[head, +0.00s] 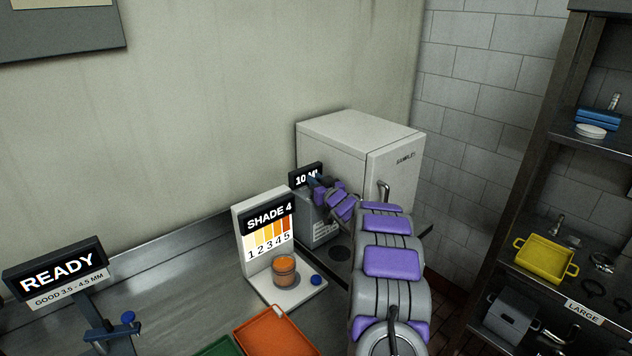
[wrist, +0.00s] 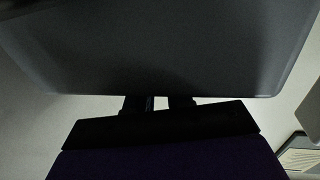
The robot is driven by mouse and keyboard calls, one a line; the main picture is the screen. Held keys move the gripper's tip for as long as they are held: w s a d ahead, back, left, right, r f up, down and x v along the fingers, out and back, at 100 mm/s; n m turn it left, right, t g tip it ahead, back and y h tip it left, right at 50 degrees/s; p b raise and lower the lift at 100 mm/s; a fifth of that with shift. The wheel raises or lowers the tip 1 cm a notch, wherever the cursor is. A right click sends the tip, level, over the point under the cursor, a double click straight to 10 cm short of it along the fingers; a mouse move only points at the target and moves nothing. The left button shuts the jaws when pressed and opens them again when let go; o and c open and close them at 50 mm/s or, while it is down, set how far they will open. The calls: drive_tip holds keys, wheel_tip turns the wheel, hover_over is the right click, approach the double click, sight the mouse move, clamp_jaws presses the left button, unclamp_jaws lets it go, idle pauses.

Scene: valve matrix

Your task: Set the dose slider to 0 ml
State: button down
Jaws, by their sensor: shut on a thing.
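The dose device (head: 316,217) is a grey box with a black display (head: 306,177) on top reading "10 M", its end covered by my arm. My gripper (head: 318,184) is at the top of this box, just below the display. In the wrist view the two dark fingers of my gripper (wrist: 160,103) are close together and meet the lower edge of a dark grey surface (wrist: 165,50). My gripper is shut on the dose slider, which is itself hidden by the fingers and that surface.
A white cabinet (head: 340,140) stands right behind the device. A shade stand (head: 240,225) with an orange jar (head: 285,270) is to its left. An orange tray (head: 275,333) lies in front. A shelf rack with a yellow tray (head: 545,259) is at the right.

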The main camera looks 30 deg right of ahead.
sight(298, 180)
idle(0.4)
drive_tip(key=shift+s+a+f, duration=0.1)
drive_tip(key=shift+s+a, duration=0.1)
drive_tip(key=shift+a, duration=1.2)
drive_tip(key=shift+s+a, duration=0.15)
drive_tip(key=shift+a, duration=1.2)
drive_tip(key=shift+d, duration=0.1)
drive_tip(key=c, duration=1.5)
unclamp_jaws()
drive_tip(key=o, duration=0.3)
drive_tip(key=shift+a, duration=0.3)
drive_tip(key=shift+o, duration=0.2)
drive_tip(key=shift+s+d, duration=0.2)
drive_tip(key=shift+s, duration=0.25)
drive_tip(key=s+a+p, duration=0.1)
drive_tip(key=s+p, duration=0.1)
drive_tip(key=s, duration=1.4)
drive_tip(key=shift+s+a, duration=0.2)
drive_tip(key=shift+a, duration=0.2)
